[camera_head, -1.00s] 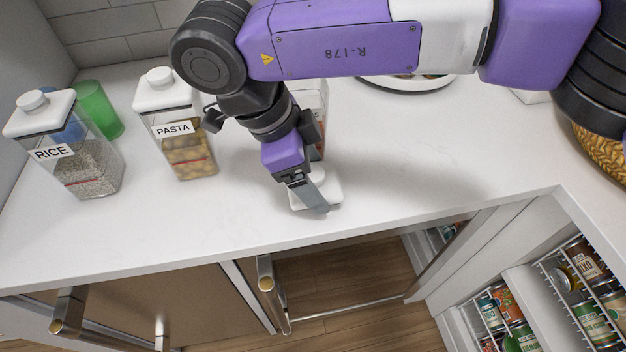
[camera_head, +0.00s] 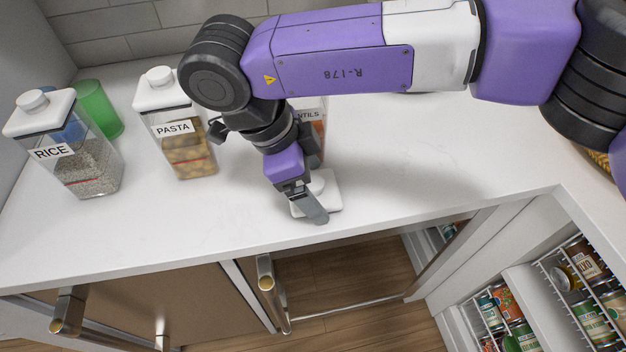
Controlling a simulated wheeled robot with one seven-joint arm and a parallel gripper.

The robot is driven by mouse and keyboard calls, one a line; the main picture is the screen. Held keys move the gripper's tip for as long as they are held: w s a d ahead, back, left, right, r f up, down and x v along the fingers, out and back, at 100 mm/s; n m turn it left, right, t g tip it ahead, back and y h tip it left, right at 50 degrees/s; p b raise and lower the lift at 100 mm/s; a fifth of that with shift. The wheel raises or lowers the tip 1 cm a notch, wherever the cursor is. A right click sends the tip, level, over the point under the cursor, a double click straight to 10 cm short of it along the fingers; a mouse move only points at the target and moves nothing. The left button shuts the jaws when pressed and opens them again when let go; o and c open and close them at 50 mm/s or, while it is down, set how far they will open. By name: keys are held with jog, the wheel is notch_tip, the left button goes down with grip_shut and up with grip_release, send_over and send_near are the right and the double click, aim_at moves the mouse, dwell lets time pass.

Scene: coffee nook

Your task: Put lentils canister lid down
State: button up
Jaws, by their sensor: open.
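The white lentils canister lid (camera_head: 328,187) lies on the white counter near its front edge, knob upward. My gripper (camera_head: 312,208) is at the lid, pointing down, with its jaws open; one finger shows in front of the lid's left part. Whether the fingers touch the lid I cannot tell. The lentils canister (camera_head: 316,131) stands behind my gripper without a lid in sight on it. Its label shows only the letters "NTILS" in part, and my arm hides most of the rest.
The lidded pasta canister (camera_head: 178,140) and rice canister (camera_head: 84,165) stand to the left, with a green cup (camera_head: 99,108) behind. The counter (camera_head: 420,170) is clear to the right. Cabinet doors with handles (camera_head: 266,285) and a can rack (camera_head: 580,300) are below.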

jog(key=v, duration=1.2)
jog(key=shift+b, duration=0.35)
